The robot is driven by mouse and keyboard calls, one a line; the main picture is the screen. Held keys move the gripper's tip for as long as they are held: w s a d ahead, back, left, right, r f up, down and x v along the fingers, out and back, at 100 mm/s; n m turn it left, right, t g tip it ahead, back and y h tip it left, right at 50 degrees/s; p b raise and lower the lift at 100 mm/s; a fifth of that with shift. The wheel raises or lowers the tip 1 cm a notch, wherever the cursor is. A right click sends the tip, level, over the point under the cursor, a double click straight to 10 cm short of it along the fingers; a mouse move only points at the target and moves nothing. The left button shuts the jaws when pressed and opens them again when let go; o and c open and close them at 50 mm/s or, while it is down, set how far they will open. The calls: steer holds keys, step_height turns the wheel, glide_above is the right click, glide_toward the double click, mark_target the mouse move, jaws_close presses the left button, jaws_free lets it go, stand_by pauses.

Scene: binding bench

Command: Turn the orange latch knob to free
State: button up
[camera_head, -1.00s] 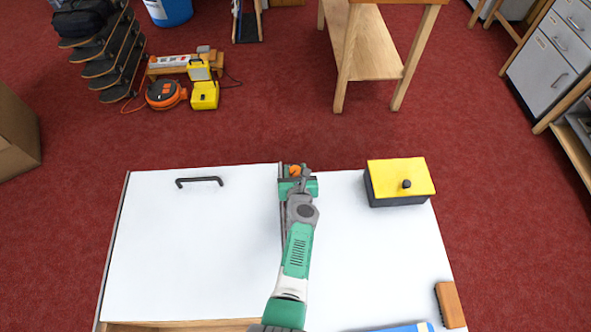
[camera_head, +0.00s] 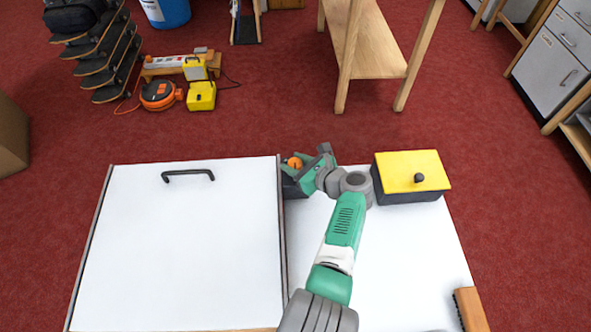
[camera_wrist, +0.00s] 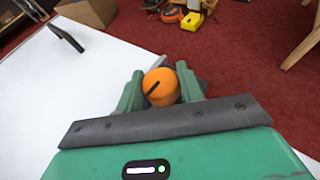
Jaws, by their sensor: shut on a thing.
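The orange latch knob (camera_wrist: 160,88) sits between the two green fingers of my gripper (camera_wrist: 162,92) in the wrist view. A dark line marks its top and runs slantwise. My gripper is shut on the knob. In the head view the knob (camera_head: 294,163) shows as a small orange disc at the far edge of the bench, just right of the white panel (camera_head: 185,245). My gripper (camera_head: 297,168) reaches it from the right. The knob's dark base is mostly hidden by the gripper.
A black handle (camera_head: 188,174) stands on the panel, left of the knob. A black box with a yellow lid (camera_head: 411,172) stands close to the right of my arm. A brown brush (camera_head: 470,309) lies at the right front edge. The bench between them is mostly clear.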

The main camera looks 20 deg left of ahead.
steer(key=shift+n+g+b, duration=0.3)
steer(key=shift+b, duration=0.05)
stand_by(0.3)
steer(key=o, duration=1)
steer(key=shift+a, duration=0.1)
steer(key=p+v, duration=0.5)
steer(key=v, duration=0.3)
steer(key=shift+w, duration=0.1)
